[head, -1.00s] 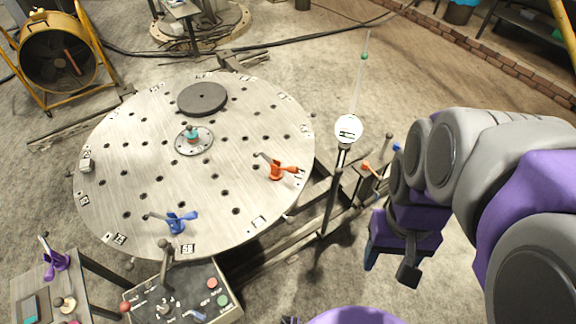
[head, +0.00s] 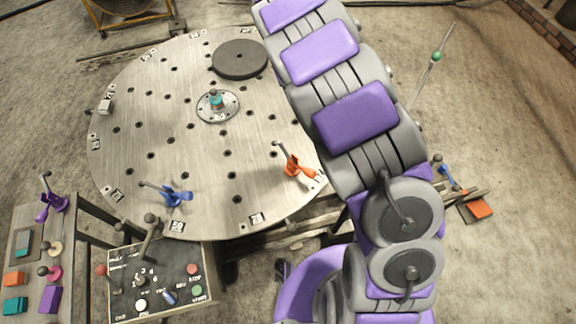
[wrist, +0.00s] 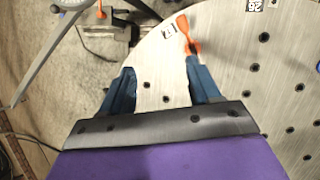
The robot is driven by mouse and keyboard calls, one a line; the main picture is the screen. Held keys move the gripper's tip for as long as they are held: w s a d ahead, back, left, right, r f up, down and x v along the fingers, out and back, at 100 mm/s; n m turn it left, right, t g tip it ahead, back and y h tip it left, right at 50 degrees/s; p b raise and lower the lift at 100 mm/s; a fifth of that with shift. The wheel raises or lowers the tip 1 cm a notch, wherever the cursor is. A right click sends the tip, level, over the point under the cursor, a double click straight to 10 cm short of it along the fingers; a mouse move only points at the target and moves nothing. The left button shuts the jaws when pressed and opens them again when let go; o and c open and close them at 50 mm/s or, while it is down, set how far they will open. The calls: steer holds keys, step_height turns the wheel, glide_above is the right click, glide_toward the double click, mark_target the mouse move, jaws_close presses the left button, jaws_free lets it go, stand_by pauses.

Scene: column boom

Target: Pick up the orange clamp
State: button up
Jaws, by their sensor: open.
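The orange clamp (head: 297,167) stands on the round metal table (head: 135,95) near its right edge, with a dark handle sticking up to the left. In the wrist view the clamp (wrist: 187,36) shows just ahead of the tip of the right finger, which partly covers it. My gripper (wrist: 163,72) is open and empty, its two blue fingers spread over the table's edge area. The clamp lies off to the right of the gap between them. In the head view my arm crosses the table's right side, and the gripper is hidden.
A blue clamp (head: 173,197) stands near the table's front edge. A dark disc (head: 240,60) and a hub (head: 217,105) are farther back. A control box (head: 160,285) stands in front. A side stand (head: 475,207) holds other items at the right.

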steer(key=a+f+n, duration=0.1)
steer(key=a+f, duration=0.1)
steer(key=f, duration=0.3)
steer(key=a+f+n+b, duration=0.1)
steer(key=a+f, duration=0.1)
steer(key=f, duration=0.2)
steer(key=a+f+n+b, duration=0.1)
steer(key=a+f, duration=0.2)
steer(key=f, duration=0.2)
steer(key=shift+w+f, duration=0.3)
steer(key=b, duration=0.1)
glide_above(292, 157)
steer(key=w, duration=0.2)
step_height(292, 157, down, 5)
steer(key=shift+s+a+f+b, duration=0.3)
steer(key=shift+a+f, duration=0.2)
steer(key=shift+a, duration=0.1)
steer(key=x, duration=0.1)
steer(key=b+x, duration=0.1)
steer(key=x, duration=0.2)
steer(key=shift+s+a+f+b, duration=0.1)
steer(key=shift+a+f+b, duration=0.15)
steer(key=shift+b, duration=0.1)
steer(key=shift+d, duration=0.45)
steer(key=shift+a+f, duration=0.1)
steer(key=shift+a, duration=0.45)
steer(key=c, duration=0.6)
steer(key=shift+d, duration=0.25)
jaws_close()
